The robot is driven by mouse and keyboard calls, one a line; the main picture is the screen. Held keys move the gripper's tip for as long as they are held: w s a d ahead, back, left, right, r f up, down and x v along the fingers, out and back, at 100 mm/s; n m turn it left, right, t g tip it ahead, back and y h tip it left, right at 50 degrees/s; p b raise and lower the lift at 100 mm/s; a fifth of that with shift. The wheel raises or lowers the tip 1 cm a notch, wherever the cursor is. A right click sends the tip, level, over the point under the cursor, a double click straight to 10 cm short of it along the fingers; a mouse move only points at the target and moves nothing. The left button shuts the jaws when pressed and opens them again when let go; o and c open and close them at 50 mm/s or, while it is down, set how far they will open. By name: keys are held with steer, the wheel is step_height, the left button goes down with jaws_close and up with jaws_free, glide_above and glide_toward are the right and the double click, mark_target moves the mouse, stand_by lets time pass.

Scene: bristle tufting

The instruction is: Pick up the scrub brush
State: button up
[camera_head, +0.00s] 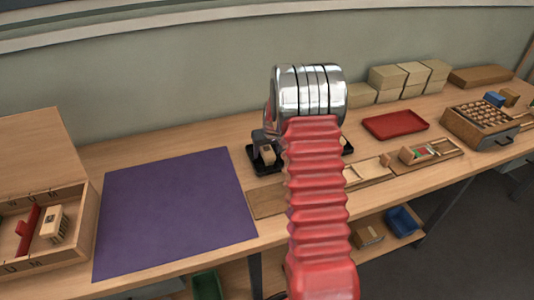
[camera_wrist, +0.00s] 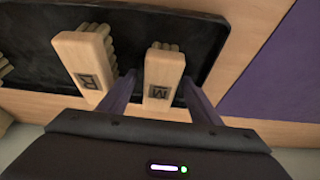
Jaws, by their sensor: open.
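The R brush lies outside the left finger. In the head view the black tray (camera_head: 251,153) is partly hidden by my red arm, with one wooden block (camera_head: 268,155) visible. I cannot tell which brush is the scrub brush.
A purple mat (camera_head: 175,210) lies clear at the left. A wooden box (camera_head: 85,222) holds another bristled brush (camera_head: 53,224) and a red part (camera_head: 27,232). A red tray (camera_head: 395,124), stacked tan blocks (camera_head: 400,78) and a drawer box (camera_head: 480,122) stand at the right.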

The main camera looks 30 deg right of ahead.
steer(key=shift+f, duration=0.15)
stand_by(0.6)
steer(key=c, duration=1.2)
